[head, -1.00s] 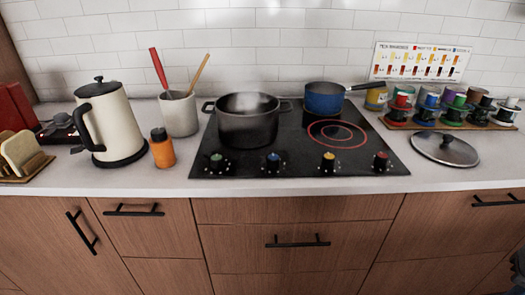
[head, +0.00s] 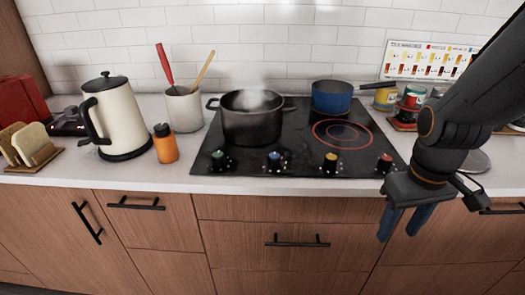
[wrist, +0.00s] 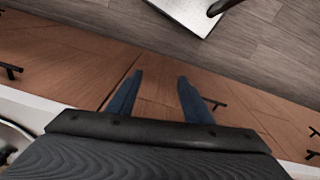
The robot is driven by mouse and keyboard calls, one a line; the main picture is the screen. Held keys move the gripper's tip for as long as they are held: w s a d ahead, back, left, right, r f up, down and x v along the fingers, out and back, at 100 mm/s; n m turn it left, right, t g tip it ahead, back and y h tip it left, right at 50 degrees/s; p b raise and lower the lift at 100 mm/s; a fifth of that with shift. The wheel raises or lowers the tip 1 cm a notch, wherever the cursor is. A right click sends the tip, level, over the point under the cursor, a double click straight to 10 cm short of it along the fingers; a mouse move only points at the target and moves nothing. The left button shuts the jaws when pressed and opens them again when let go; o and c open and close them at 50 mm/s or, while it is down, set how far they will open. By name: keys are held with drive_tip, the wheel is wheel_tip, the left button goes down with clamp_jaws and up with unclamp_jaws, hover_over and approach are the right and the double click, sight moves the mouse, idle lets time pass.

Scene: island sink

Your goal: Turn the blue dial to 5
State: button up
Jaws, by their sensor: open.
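The blue dial (head: 274,161) is on the front strip of the black cooktop (head: 300,179), second from the left in the row of knobs. Its pointer is too small to read. My gripper (head: 403,231) is at the right in the head view, pointing down in front of the counter edge and lower than the dial. It is open and empty, well to the right of the blue dial. In the wrist view, my gripper's two blue fingers (wrist: 156,95) are apart, with cabinet fronts and floor beyond them.
A steaming black pot (head: 252,124) and a blue saucepan (head: 332,97) stand behind. An orange bottle (head: 165,146) and a kettle (head: 117,120) are left. The counter front (head: 250,187) is clear.

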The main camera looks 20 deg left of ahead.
drive_tip(key=w+a+r+n+t+p, duration=0.1)
drive_tip(key=w+a+r+n, duration=0.4)
drive_tip(key=a+n, duration=0.5)
drive_tip(key=n+t+p, duration=0.3)
drive_tip(key=n, duration=1.8)
approach(274, 156)
drive_tip(key=f, duration=0.1)
drive_tip(key=shift+y, duration=0.4)
drive_tip(key=shift+d+x, duration=0.2)
drive_tip(key=shift+x, duration=1.7)
drive_tip(key=shift+d+x, duration=0.25)
drive_tip(key=shift+x, duration=1.6)
drive_tip(key=shift+w, duration=0.2)
drive_tip(key=c, duration=1.1)
drive_tip(key=shift+o, duration=0.2)
drive_tip(key=shift+r, duration=0.1)
